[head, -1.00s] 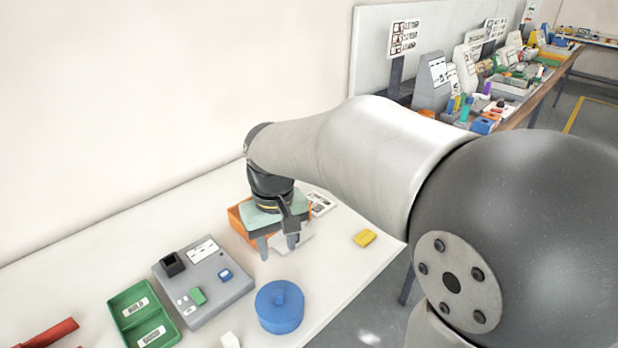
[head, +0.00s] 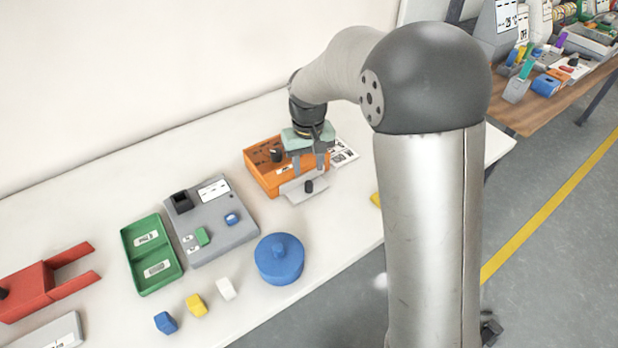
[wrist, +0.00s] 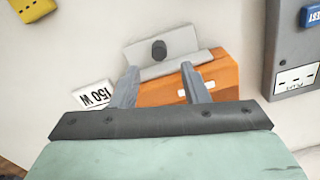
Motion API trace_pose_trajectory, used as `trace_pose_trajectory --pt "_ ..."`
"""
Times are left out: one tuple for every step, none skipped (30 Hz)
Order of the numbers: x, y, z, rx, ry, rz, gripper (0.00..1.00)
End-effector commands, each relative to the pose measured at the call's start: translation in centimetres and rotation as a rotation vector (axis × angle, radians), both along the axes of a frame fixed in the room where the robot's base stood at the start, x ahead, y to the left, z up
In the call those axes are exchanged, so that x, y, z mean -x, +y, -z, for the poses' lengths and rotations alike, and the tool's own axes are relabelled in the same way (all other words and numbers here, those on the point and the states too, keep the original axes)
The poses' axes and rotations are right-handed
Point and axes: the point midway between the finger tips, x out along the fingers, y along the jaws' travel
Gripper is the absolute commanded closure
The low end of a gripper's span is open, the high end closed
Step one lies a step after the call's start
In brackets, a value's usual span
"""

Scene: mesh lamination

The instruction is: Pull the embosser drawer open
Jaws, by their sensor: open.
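The embosser appears to be the orange box (head: 262,175) at the middle of the white table; it also shows in the wrist view (wrist: 224,72). A pale grey piece with a dark knob (head: 309,186), which looks like the drawer front, sits at its near side. In the wrist view this grey piece (wrist: 188,43) and its knob (wrist: 159,50) lie just beyond my fingertips. My gripper (head: 308,170) is open and empty, above the box's near edge. The knob lies ahead of the gap between the fingers (wrist: 159,69), and I see no contact.
A blue round lidded container (head: 279,262) stands left of the embosser, near the table's front. A grey device (head: 222,235) and a green tray (head: 137,284) are further left. A yellow block (wrist: 35,8) lies near the drawer side. A labelled card (wrist: 95,95) lies beside the box.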

Motion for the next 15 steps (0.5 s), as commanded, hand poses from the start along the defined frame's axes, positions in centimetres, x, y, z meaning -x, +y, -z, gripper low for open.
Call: trace_pose_trajectory --pt "0.1 0.0 1.1 0.002 0.005 0.0 0.59" --pt "0.1 0.0 1.7 0.002 0.005 0.0 0.59" --pt "0.1 0.0 2.4 0.002 0.005 0.0 0.59" --pt "0.1 0.0 2.9 0.001 0.004 0.0 0.59" --pt "0.1 0.0 3.4 0.001 0.004 0.0 0.59" --pt "0.0 0.0 4.0 0.001 0.003 0.0 0.59" --pt "0.0 0.0 4.3 0.001 0.003 0.0 0.59" --pt "0.0 0.0 4.7 0.001 0.002 0.0 0.59" --pt "0.0 0.0 5.1 0.002 0.002 0.0 0.59" --pt "0.0 0.0 5.3 0.002 0.002 0.0 0.59" --pt "0.0 0.0 5.5 0.002 0.002 0.001 0.59" --pt "0.0 0.0 5.7 0.001 0.001 0.0 0.59" --pt "0.0 0.0 5.8 0.001 0.0 0.001 0.59" --pt "0.0 0.0 5.9 0.001 0.0 0.001 0.59" --pt "0.0 0.0 5.9 0.001 -0.001 0.001 0.59"
